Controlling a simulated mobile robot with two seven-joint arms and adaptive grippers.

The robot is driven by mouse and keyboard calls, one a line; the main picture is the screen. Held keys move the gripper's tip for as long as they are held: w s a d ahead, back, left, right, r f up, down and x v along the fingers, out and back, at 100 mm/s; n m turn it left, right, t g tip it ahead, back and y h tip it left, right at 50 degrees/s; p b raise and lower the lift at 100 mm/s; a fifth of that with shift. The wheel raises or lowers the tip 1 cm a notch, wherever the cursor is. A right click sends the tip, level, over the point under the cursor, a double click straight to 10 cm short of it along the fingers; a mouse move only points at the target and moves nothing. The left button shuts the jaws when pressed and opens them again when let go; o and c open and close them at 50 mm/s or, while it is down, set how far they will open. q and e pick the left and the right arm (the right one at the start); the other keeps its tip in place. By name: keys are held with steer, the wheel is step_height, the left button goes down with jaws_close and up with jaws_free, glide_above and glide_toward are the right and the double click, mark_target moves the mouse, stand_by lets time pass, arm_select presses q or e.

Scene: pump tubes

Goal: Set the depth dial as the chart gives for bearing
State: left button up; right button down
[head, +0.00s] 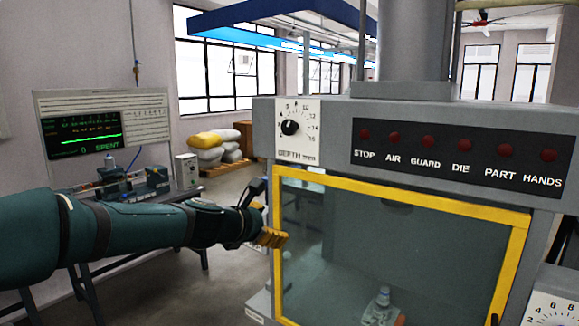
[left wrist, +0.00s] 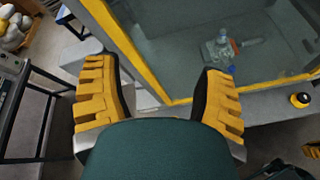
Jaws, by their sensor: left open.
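The depth dial (head: 290,127) is a black knob on a white plate marked DEPTH, at the upper left of the grey press front. Numbers run around it; the pointer's exact setting is too small to read. No chart naming bearing is legible. My left gripper (head: 268,238) is open and empty, below the dial, by the left side of the yellow-framed guard. In the left wrist view its ridged yellow fingers (left wrist: 158,92) stand wide apart with nothing between them. A yellow ridged piece at that view's right edge may be part of my right gripper.
The guard frame (head: 400,192) closes the press front; a small bottle-like part (head: 381,306) shows behind its glass. A lamp row (head: 455,155) is right of the dial. A second dial (head: 553,308) is lower right. A panel with a green screen (head: 82,135) stands left.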

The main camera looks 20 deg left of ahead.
mark_target(287, 128)
arm_select(q)
steer(key=s+a+r+n+t+h, duration=0.1)
steer(key=s+r+n+t, duration=0.15)
steer(key=r, duration=0.75)
steer(key=s+a+r+n+t+h, duration=0.1)
steer(key=s+r+n+t, duration=0.15)
steer(key=r, duration=0.75)
steer(key=shift+g, duration=0.3)
steer(key=x, duration=0.4)
steer(key=p+x, duration=0.1)
steer(key=x, duration=0.9)
steer(key=shift+w+a+p, duration=0.2)
steer(key=shift+w+p, duration=0.05)
steer(key=shift+p, duration=0.15)
jaws_close()
